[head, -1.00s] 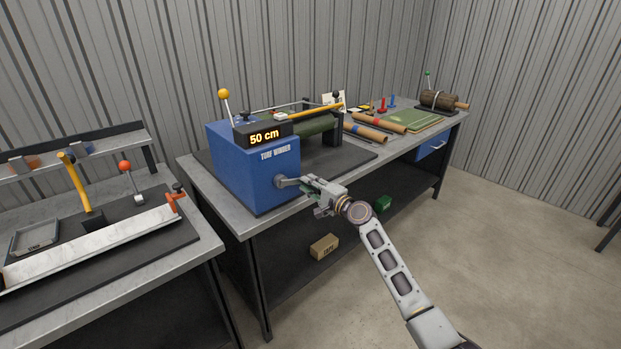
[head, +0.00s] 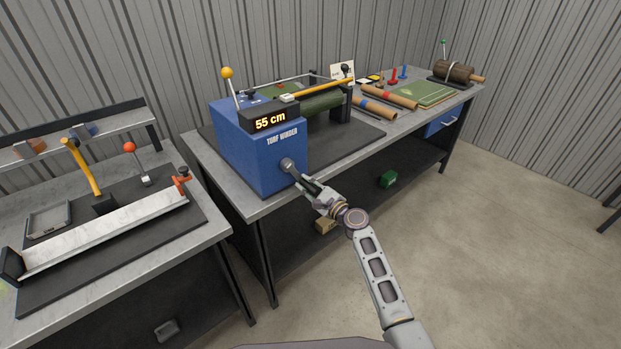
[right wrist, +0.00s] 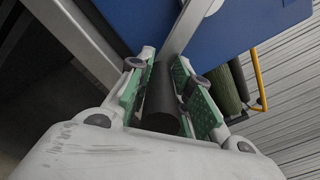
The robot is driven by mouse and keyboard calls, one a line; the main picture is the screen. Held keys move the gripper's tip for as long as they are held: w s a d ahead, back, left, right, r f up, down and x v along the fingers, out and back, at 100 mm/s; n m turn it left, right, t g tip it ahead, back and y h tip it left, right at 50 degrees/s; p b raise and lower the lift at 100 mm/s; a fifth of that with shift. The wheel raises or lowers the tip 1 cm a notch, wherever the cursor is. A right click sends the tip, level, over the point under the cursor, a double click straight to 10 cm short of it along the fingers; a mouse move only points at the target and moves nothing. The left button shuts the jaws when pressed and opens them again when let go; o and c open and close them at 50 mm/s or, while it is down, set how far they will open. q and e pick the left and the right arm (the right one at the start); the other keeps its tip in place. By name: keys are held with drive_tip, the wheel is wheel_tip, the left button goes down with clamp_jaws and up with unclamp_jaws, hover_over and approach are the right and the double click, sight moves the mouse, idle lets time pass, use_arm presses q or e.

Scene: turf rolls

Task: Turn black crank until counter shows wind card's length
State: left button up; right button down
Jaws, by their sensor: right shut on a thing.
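The blue turf winder (head: 262,150) stands on the long bench, and its counter (head: 270,119) reads 55 cm. The crank's metal arm (head: 295,170) comes out of the winder's front face and points down to the right. My right gripper (head: 314,187) is shut on the black crank handle (right wrist: 161,98), which sits between its green pads in the right wrist view. A small white card (head: 341,72) stands behind the winder; its writing is too small to read. A green roll (head: 318,102) lies in the winder. My left gripper is not in view.
Tan rolls with blue and red bands (head: 378,103) and a green mat (head: 428,93) lie farther along the bench (head: 232,196). A second bench with a white trough (head: 105,232) stands at left. A green box (head: 388,179) sits on the lower shelf.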

drive_tip(key=shift+s+a+f, duration=0.35)
drive_tip(key=shift+a+f, duration=0.1)
drive_tip(key=shift+f, duration=0.1)
drive_tip(key=shift+s+a+f, duration=0.1)
drive_tip(key=shift+f, duration=0.05)
drive_tip(key=c, duration=1.3)
unclamp_jaws()
drive_tip(key=shift+a, duration=0.1)
drive_tip(key=shift+o, duration=0.2)
drive_tip(key=shift+r, duration=0.3)
drive_tip(key=shift+d, duration=0.25)
drive_tip(key=v, duration=1.1)
drive_tip(key=shift+s+d, duration=0.2)
drive_tip(key=shift+s, duration=0.15)
